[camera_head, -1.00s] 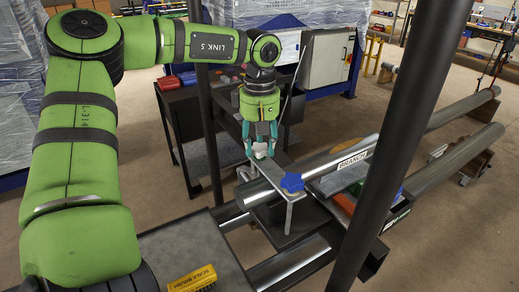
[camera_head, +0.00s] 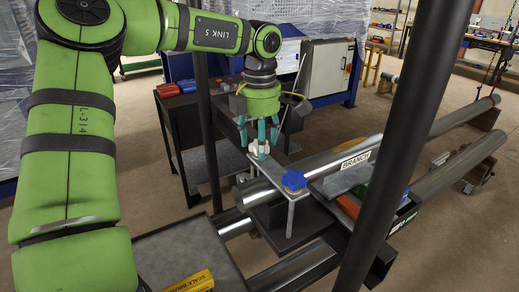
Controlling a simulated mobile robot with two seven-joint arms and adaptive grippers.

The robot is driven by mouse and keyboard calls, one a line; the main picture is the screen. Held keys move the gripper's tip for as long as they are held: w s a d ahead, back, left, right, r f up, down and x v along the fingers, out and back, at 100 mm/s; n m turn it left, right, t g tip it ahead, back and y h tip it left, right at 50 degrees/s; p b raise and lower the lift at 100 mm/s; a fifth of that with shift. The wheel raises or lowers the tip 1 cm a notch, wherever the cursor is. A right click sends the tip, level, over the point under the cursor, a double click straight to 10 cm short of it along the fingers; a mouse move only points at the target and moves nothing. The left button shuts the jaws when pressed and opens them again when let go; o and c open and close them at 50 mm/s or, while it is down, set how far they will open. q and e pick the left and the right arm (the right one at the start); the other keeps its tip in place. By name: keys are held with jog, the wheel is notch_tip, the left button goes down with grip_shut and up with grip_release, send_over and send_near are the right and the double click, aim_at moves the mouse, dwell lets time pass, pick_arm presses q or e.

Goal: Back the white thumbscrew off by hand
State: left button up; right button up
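The white thumbscrew (camera_head: 254,148) sits on top of the grey clamp bar (camera_head: 283,167), at its far end. My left gripper (camera_head: 259,149) points straight down over it. Its teal fingers stand around the thumbscrew, one in front and one at each side, and partly hide it. The side fingers look spread, with gaps between them and the thumbscrew. A blue thumbscrew (camera_head: 293,180) sits at the near end of the same bar, clear of the gripper. My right gripper is not in view.
A steel pipe labelled BRANCH (camera_head: 355,160) runs under the clamp bar. A dark upright post (camera_head: 392,150) stands at right, another (camera_head: 207,130) behind my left arm. A yellow SCALE box (camera_head: 190,283) lies on the near tray (camera_head: 190,245). A tool bin (camera_head: 400,213) stands right.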

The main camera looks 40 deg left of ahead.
pick_arm(q)
notch_tip(320, 180, up, 6)
jog(key=p, duration=0.5)
jog(key=shift+r, duration=0.15)
notch_tip(320, 180, up, 12)
dwell(0.6)
